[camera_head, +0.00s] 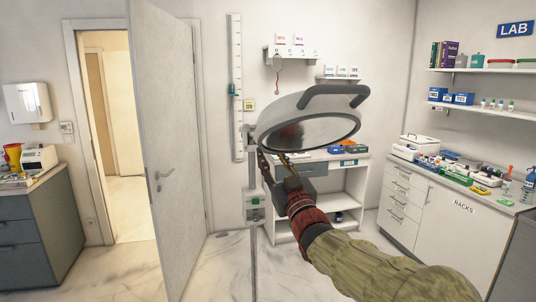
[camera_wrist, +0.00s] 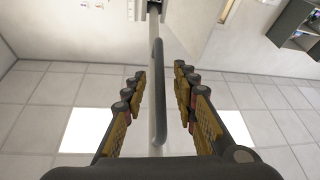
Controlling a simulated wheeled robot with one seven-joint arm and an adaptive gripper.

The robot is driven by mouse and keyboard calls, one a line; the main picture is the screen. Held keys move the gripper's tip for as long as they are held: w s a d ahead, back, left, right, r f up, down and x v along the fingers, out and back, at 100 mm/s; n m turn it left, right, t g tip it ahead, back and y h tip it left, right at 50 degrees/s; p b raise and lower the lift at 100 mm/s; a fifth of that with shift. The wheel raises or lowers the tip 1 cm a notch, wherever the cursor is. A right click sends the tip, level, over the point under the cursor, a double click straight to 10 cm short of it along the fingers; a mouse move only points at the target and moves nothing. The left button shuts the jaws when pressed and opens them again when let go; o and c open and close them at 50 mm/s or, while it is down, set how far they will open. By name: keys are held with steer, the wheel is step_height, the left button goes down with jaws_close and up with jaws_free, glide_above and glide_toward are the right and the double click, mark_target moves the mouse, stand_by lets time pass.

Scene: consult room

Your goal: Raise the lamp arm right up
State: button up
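The lamp's round, pale head (camera_head: 312,128) hangs tilted in the middle of the head view, with a thick dark handle (camera_head: 336,92) on its upper rim. My gripper (camera_head: 281,160) is just below the head's left underside, pointing up. In the wrist view, a long dark bar (camera_wrist: 158,85) with a pale strip beside it runs between the two fingers of my gripper (camera_wrist: 158,84). The fingers stand apart with a gap on each side of the bar, so my gripper is open.
A white desk (camera_head: 350,190) with shelves stands behind the lamp. A counter (camera_head: 430,205) with racks and bottles is at the right. An open door (camera_head: 172,150) and a grey cabinet (camera_head: 36,235) are at the left. Floor (camera_head: 225,262) is clear between door and desk.

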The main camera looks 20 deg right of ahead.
steer(key=shift+x, duration=1.3)
steer(key=shift+c, duration=0.9)
jaws_close()
